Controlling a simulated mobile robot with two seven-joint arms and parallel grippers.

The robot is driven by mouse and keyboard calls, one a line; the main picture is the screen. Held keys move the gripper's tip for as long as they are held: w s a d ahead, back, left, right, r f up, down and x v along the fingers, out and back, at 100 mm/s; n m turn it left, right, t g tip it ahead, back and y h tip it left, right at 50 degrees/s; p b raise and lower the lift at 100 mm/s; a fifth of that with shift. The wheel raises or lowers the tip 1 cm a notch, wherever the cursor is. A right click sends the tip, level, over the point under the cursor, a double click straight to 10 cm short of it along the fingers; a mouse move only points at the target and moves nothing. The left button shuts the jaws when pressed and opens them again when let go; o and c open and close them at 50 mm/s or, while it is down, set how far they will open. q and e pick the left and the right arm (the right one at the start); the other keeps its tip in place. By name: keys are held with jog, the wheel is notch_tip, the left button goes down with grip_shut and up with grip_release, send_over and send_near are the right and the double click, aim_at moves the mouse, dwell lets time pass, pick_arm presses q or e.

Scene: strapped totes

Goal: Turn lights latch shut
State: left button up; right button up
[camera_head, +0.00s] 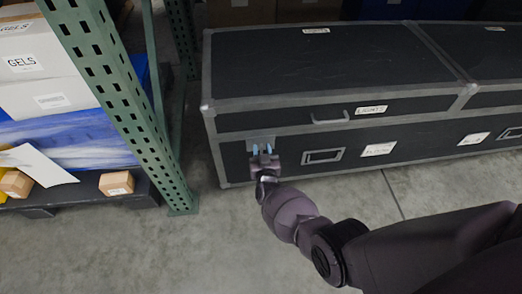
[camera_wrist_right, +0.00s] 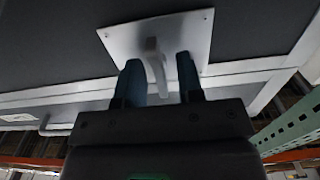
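A black case (camera_head: 330,75) with grey metal edges stands on the floor, with a "LIGHTS" label (camera_head: 371,109) on its front. Its latch plate (camera_head: 261,142) is on the front face near the left corner. In the right wrist view the latch plate (camera_wrist_right: 190,32) is a pale square, and a latch lever (camera_wrist_right: 155,62) sticks out from it. My right gripper (camera_head: 263,152) is at the latch. In the wrist view its two fingers (camera_wrist_right: 161,80) are apart, with the lever between them; contact is not clear. My left gripper is not in view.
A green perforated rack post (camera_head: 125,100) stands left of the case, beside shelves with a "GELS" box (camera_head: 35,75) and small cartons (camera_head: 116,183). A second case (camera_head: 495,60) adjoins on the right. Concrete floor in front is clear.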

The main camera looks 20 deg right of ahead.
jog(key=shift+w, duration=0.1)
jog(key=shift+c, duration=0.5)
grip_shut()
